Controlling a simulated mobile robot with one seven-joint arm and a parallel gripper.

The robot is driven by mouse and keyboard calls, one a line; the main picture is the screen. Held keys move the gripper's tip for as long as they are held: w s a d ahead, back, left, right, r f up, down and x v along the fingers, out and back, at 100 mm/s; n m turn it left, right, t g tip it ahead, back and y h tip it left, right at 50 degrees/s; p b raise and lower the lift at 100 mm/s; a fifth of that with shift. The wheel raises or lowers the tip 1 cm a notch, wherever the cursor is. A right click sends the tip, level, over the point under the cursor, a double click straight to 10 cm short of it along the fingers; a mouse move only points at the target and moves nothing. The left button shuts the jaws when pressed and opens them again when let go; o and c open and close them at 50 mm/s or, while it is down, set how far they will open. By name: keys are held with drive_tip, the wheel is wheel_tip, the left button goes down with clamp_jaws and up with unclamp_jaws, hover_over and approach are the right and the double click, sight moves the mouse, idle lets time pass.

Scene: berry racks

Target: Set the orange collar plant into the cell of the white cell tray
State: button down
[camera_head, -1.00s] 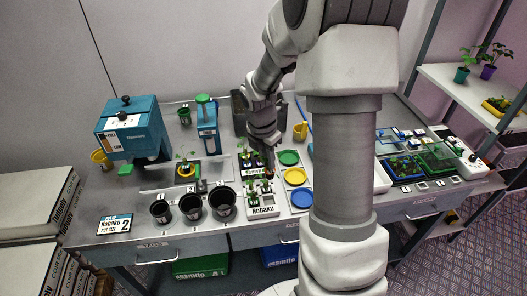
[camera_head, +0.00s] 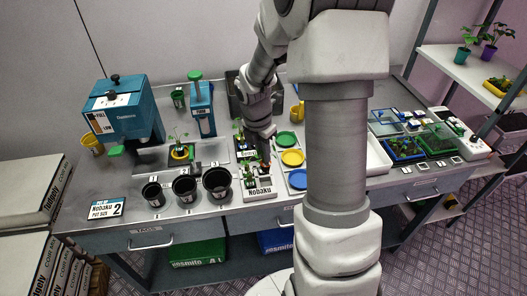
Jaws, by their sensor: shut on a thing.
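The white cell tray (camera_head: 259,194), with dark lettering on its front, sits near the front edge of the bench. A small green plant (camera_head: 250,176) stands at its left side. My gripper (camera_head: 264,161) points down over the back right part of the tray, shut on a small plant that I take to be the orange collar plant. The held plant is mostly hidden by the gripper and too small to show its collar clearly. I cannot tell whether its base is in a cell or just above it.
Several black pots (camera_head: 185,187) stand left of the tray. Green, yellow and blue discs (camera_head: 292,157) lie to its right. A dark tray with plants (camera_head: 245,146) is behind it. My arm hides part of the bench on the right.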

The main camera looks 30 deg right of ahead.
sight(263, 170)
drive_tip(key=shift+f+b, duration=2.15)
drive_tip(key=shift+f, duration=1.6)
drive_tip(key=c, duration=0.8)
unclamp_jaws()
drive_tip(key=shift+r, duration=0.1)
wheel_tip(263, 170, up, 9)
drive_tip(key=p, duration=0.9)
